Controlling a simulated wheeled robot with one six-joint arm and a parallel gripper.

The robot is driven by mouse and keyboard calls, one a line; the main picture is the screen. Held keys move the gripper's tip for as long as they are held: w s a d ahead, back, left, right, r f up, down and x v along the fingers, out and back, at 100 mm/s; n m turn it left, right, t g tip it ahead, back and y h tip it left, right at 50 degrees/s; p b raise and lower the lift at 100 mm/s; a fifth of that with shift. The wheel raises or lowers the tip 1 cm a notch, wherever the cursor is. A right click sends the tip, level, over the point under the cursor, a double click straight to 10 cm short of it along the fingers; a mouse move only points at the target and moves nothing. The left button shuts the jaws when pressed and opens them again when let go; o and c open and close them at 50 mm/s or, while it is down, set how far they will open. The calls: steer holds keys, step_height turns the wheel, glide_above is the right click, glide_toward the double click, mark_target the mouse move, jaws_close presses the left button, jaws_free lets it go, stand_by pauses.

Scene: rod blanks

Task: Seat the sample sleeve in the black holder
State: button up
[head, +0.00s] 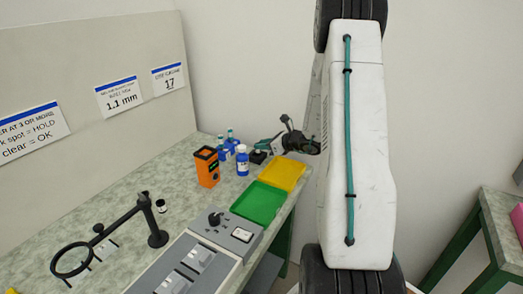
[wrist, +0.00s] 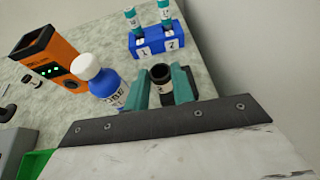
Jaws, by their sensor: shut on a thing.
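My gripper (wrist: 164,82) has its teal fingers shut on a dark, open-topped cylinder, the sample sleeve (wrist: 161,73), with a pale marked band below its rim. In the head view my gripper (head: 264,146) is at the far end of the bench, beyond the yellow tray. A small black block (head: 258,157), which looks like the black holder, sits just below the fingertips. The sleeve is too small to make out there. Whether the sleeve is above the holder, touching it or in it, I cannot tell; the fingers hide the sleeve's lower part in the wrist view.
A blue bottle with a white cap (wrist: 98,83) stands close left of my fingers. A blue rack (wrist: 158,42) with teal-capped vials stands just beyond. An orange device (head: 207,167), yellow tray (head: 283,174) and green tray (head: 260,203) are nearby. A magnifier stand (head: 157,238) is nearer.

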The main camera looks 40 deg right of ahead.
mark_target(262, 156)
steer(key=shift+w+d+f, duration=0.1)
steer(key=shift+w+d, duration=0.2)
steer(key=shift+w, duration=0.3)
steer(key=shift+w+d+f, duration=0.1)
steer(key=shift+w+d, duration=0.15)
steer(key=shift+w, duration=0.35)
steer(key=shift+f, duration=1.65)
steer(key=shift+f, duration=0.2)
steer(key=o, duration=0.9)
steer(key=shift+o, duration=0.2)
